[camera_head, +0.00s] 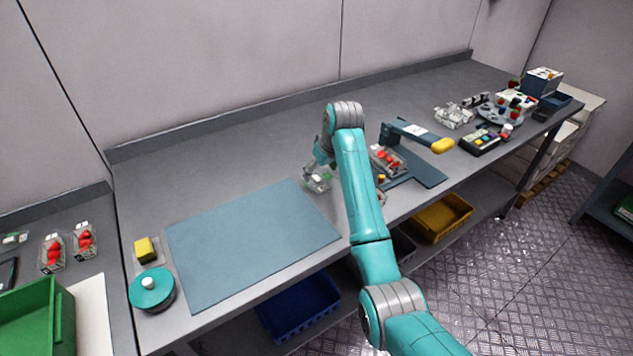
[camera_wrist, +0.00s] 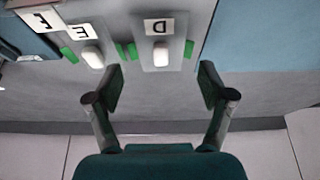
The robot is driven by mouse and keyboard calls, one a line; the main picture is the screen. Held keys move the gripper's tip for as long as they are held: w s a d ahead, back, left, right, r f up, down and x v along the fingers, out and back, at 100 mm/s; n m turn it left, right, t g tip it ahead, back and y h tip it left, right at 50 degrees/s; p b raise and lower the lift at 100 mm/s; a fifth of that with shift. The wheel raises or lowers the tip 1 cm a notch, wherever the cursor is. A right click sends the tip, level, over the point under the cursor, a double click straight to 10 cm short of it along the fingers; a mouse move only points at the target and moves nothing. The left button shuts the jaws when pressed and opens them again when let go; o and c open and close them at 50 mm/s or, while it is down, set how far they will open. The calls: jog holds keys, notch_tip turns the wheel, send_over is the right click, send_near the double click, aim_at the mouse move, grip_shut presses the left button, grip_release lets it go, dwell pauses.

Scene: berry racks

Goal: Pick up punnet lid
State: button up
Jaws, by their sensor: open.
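In the wrist view a clear, greyish lid-like piece labelled D (camera_wrist: 161,27), with a white knob and green tabs, lies just beyond my open fingertips, roughly between them. A similar piece labelled E (camera_wrist: 92,33) is beside it on the left, and a label F (camera_wrist: 40,20) shows at the corner. My gripper (camera_wrist: 161,84) is open and empty. In the head view my gripper (camera_head: 322,159) points down over clear plastic pieces (camera_head: 317,178) at the mat's back right corner; the arm partly hides this area. I cannot tell whether it touches them.
A blue-grey mat (camera_head: 250,235) lies clear on the left. A filled punnet (camera_head: 387,158) stands by a blue stand with a yellow end (camera_head: 442,146) just right of my arm. A teal round pot (camera_head: 152,290) and yellow sponge (camera_head: 145,249) are at the left edge.

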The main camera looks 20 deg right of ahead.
aim_at(317, 178)
jog(key=shift+x, duration=1.85)
jog(key=c, duration=0.7)
jog(key=shift+o, duration=0.2)
